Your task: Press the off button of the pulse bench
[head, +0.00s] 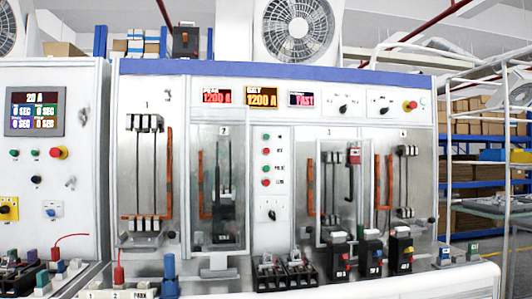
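The pulse bench (375,83) is a wide grey-white cabinet with a blue top strip, facing me. A narrow white panel in its middle carries a column of small round buttons: a green one (266,137), a red one (266,152), another green one (266,168) and another red one (265,183). Small labels stand beside them, too small to read surely, so I cannot tell which button is off. A black rotary knob (271,214) sits below the column. A larger red button (410,105) is at the upper right. Neither of my grippers is in view.
Red-lit displays (262,97) sit above the buttons. Bays with orange handles (168,172) flank the panel. Black breakers (338,256) and others (285,273) stand along the front ledge. A separate cabinet (80,150) with a screen is at left; metal racks (450,150) are at right.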

